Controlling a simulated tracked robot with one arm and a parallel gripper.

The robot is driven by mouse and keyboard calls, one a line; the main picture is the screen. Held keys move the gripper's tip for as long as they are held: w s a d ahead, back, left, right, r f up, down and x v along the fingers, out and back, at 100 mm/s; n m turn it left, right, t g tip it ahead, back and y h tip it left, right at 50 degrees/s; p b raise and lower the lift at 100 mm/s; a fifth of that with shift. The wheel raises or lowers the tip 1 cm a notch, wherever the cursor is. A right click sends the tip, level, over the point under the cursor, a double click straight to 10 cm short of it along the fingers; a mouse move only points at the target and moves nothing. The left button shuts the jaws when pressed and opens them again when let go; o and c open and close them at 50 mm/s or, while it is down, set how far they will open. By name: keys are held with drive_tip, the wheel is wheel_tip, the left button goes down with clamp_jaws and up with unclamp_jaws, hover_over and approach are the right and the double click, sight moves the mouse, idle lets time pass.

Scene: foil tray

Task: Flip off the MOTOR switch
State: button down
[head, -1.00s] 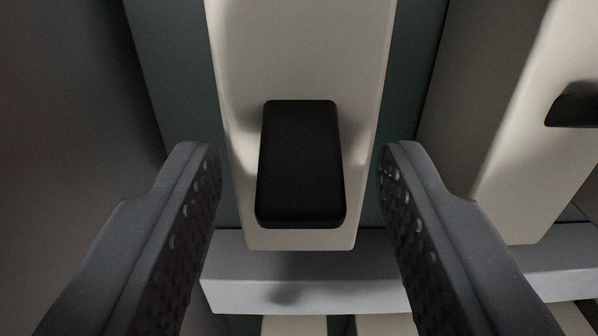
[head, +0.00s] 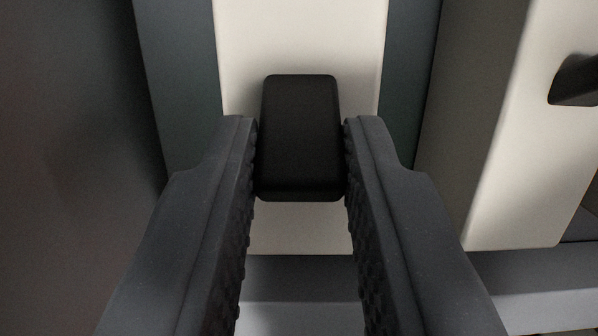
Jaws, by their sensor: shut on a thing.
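A black switch lever (head: 299,140) stands out from a cream switch body (head: 300,38) in the middle of the head view. My gripper (head: 300,150) is shut on the lever, with one dark grey finger touching each side of it. The fingers hide parts of the lower switch body. No label is readable, so I cannot tell from the view whether this is the MOTOR switch.
A second cream switch body (head: 530,150) with a black lever (head: 577,82) stands to the right, across a dark gap. A dark wall (head: 70,150) is on the left. A grey ledge (head: 300,275) runs below the switches.

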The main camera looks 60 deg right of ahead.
drive_tip(key=c, duration=1.2)
unclamp_jaws()
drive_tip(key=shift+c, duration=0.2)
drive_tip(key=shift+a, duration=0.1)
drive_tip(key=v, duration=1.3)
drive_tip(key=shift+s+a+f, duration=0.15)
drive_tip(key=shift+a+f, duration=0.05)
drive_tip(key=shift+a, duration=0.1)
